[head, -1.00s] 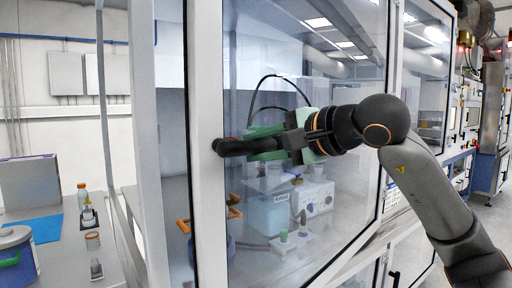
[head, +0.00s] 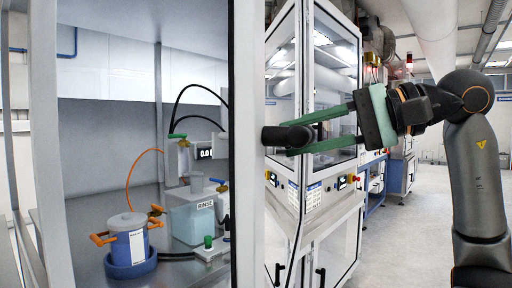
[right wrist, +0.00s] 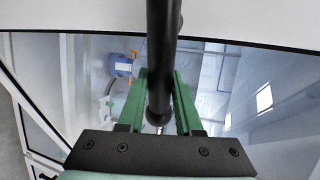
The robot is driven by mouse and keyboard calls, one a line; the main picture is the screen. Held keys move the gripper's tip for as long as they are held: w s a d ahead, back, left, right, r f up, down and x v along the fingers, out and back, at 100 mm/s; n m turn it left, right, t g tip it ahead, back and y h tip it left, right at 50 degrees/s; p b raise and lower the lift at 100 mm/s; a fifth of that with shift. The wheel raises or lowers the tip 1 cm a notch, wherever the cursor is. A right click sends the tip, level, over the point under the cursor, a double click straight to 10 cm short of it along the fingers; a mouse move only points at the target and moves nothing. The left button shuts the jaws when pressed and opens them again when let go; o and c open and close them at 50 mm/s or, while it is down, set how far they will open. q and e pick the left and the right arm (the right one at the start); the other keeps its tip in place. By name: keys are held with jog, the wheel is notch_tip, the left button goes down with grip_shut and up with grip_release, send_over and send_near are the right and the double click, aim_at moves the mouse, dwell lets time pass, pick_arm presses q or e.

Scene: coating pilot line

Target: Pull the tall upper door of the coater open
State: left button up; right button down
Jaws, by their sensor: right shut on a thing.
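The tall upper door (head: 247,210) of the coater stands open, its white frame seen nearly edge-on in the head view. Its black bar handle (head: 285,136) sticks out to the right of the frame. My right gripper (head: 300,138), with green fingers, is shut on this handle. In the right wrist view, the handle (right wrist: 160,55) runs between the two green fingers (right wrist: 160,100), with the door's glass (right wrist: 220,75) behind. My left gripper is out of view.
Inside the coater are a blue pot (head: 131,240) with orange handles and a container labelled RINSE (head: 190,218), with hoses. Another glazed cabinet (head: 335,90) stands beyond the door. The floor (head: 410,240) at the right is clear near my arm.

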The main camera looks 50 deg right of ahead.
jog(key=shift+s+d, duration=0.2)
jog(key=shift+s, duration=0.1)
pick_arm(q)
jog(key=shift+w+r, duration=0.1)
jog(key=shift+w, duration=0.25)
pick_arm(e)
jog(key=shift+a, duration=0.1)
jog(key=c, duration=0.6)
grip_release()
jog(key=shift+a, duration=0.1)
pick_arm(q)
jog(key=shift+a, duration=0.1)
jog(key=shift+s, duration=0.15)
pick_arm(e)
jog(key=shift+s, duration=0.25)
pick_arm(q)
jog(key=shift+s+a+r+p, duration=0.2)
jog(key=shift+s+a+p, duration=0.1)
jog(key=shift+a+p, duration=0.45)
pick_arm(e)
jog(key=v, duration=1.2)
